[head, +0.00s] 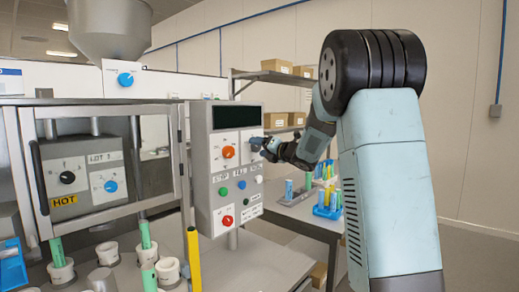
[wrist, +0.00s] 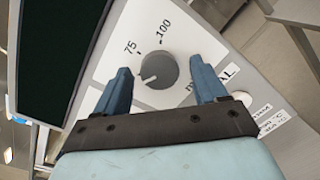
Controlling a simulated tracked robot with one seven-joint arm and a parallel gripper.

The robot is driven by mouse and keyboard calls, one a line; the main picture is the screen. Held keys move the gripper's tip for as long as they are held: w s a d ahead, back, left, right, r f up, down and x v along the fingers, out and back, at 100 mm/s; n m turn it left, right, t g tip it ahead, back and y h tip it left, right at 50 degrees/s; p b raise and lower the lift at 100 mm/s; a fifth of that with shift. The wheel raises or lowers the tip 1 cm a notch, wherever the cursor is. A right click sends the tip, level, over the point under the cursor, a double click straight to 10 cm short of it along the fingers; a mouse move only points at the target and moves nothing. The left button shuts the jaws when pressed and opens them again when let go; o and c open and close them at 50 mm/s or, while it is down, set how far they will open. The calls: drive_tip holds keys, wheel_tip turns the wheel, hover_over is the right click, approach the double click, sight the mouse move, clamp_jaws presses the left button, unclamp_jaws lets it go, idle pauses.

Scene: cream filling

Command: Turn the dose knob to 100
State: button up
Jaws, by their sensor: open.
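The grey round dose knob (wrist: 158,71) is on the white plate of the control panel (head: 203,185). Its white pointer line points to the lower left in the wrist view, off both the "75" (wrist: 131,47) and the "100" (wrist: 166,32) marks. My gripper (wrist: 160,66) is open, with one blue finger on each side of the knob and visible gaps to it. In the head view, my gripper (head: 264,146) is at the panel's upper right, where it largely hides the knob.
An orange-red knob (head: 228,152) is left of my gripper, with several buttons and a red knob (head: 227,220) below. A dark display (wrist: 48,60) lies beside the dose plate. A table with a blue tube rack (head: 327,212) stands behind, at right.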

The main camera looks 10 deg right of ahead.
drive_tip(key=c, duration=1)
drive_tip(key=shift+a, duration=0.2)
drive_tip(key=shift+c, duration=0.2)
drive_tip(key=shift+d, duration=0.1)
